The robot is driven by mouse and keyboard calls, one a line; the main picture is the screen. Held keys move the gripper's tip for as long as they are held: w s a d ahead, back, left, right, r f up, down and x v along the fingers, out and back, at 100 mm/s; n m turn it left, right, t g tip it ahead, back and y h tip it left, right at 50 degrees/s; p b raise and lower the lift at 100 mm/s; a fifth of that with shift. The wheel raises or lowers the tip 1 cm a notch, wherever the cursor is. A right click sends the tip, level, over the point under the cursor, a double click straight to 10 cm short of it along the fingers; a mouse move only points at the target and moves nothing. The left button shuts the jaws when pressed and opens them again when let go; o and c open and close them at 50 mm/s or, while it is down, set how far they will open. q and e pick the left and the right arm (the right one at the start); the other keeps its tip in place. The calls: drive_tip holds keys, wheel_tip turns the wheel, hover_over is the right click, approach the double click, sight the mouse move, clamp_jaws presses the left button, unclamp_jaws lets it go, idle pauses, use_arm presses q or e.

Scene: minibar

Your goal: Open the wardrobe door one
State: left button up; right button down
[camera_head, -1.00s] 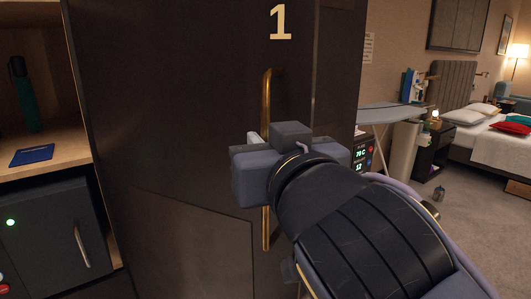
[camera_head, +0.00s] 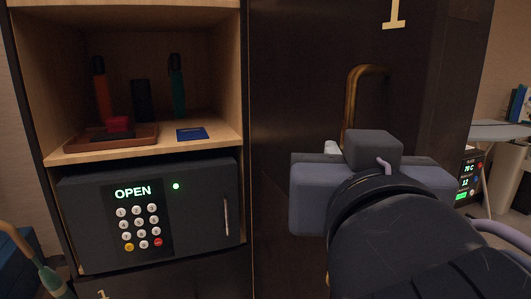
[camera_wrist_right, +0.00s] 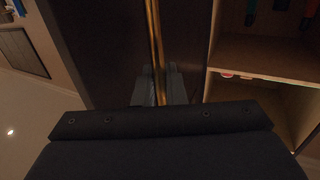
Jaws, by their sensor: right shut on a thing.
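The dark wardrobe door (camera_head: 300,60) carries a gold "1" (camera_head: 395,14) near its top. Its vertical brass handle (camera_head: 360,95) rises above my right gripper, and the lower part is hidden behind it. My right gripper (camera_head: 338,149) is shut on the handle. In the right wrist view, the fingers (camera_wrist_right: 158,86) sit on either side of the brass bar (camera_wrist_right: 154,38). I cannot tell whether the door stands ajar. My left gripper is not in view.
Left of the door is an open wooden shelf (camera_head: 222,141) with bottles, a tray (camera_head: 140,134) and a blue booklet (camera_head: 192,134). Below is a dark safe (camera_head: 90,220) reading "OPEN". An ironing board (camera_head: 500,131) stands at the right.

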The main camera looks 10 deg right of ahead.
drive_tip(key=shift+r, duration=0.1)
drive_tip(key=c, duration=1.6)
unclamp_jaws()
drive_tip(key=shift+s, duration=0.1)
drive_tip(key=v, duration=0.7)
drive_tip(key=shift+s+p, duration=0.35)
